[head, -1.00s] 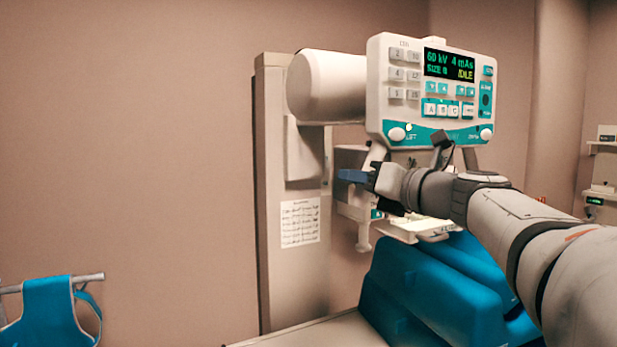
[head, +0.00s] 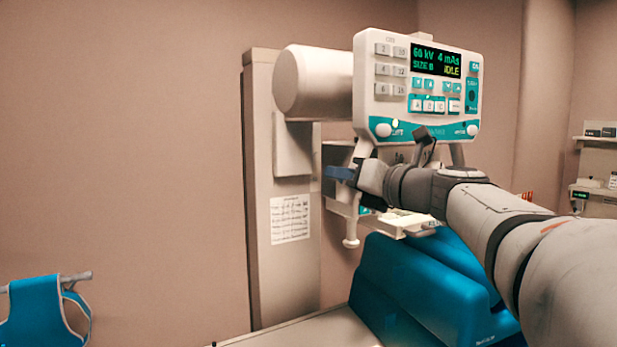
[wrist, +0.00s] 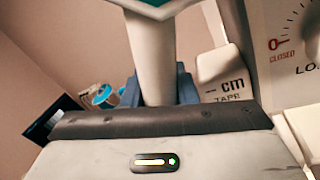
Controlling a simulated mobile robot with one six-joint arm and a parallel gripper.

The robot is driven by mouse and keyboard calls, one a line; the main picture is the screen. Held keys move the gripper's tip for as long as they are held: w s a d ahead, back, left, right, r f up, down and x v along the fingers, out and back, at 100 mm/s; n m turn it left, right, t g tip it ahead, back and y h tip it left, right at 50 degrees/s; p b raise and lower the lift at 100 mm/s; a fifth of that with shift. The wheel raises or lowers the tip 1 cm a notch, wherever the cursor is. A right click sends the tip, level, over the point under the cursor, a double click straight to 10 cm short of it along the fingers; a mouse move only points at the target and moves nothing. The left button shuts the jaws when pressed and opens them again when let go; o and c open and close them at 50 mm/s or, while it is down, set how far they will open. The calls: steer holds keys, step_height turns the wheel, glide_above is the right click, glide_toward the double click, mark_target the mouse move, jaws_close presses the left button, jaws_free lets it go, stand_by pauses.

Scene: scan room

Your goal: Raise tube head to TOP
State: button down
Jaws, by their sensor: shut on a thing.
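The tube head (head: 315,85) is a pale cylinder in front of an upright column (head: 262,200). Its control panel (head: 417,85) faces me with a lit display reading 60 kV, 4 mAs, SIZE and IDLE. A white handle (head: 362,151) hangs below the panel's left side. My gripper (head: 340,173) is at this handle, under the panel. In the wrist view the pale handle (wrist: 149,60) passes between the blue fingers of my gripper (wrist: 158,90), which is shut on it. The fingers hide part of the handle. I see no TOP mark.
A blue padded seat (head: 425,285) stands below my forearm. A pale tabletop (head: 310,332) is in front of the column. A blue apron (head: 45,310) hangs on a rail at lower left. Shelves (head: 600,160) with devices are at far right. The left wall area is clear.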

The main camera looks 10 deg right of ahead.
step_height(320, 180, up, 19)
steer(key=p, duration=1.2)
steer(key=shift+f, duration=0.15)
steer(key=shift+r, duration=0.7)
steer(key=c, duration=1.4)
jaws_free()
steer(key=shift+s, duration=0.15)
steer(key=shift+c, duration=0.2)
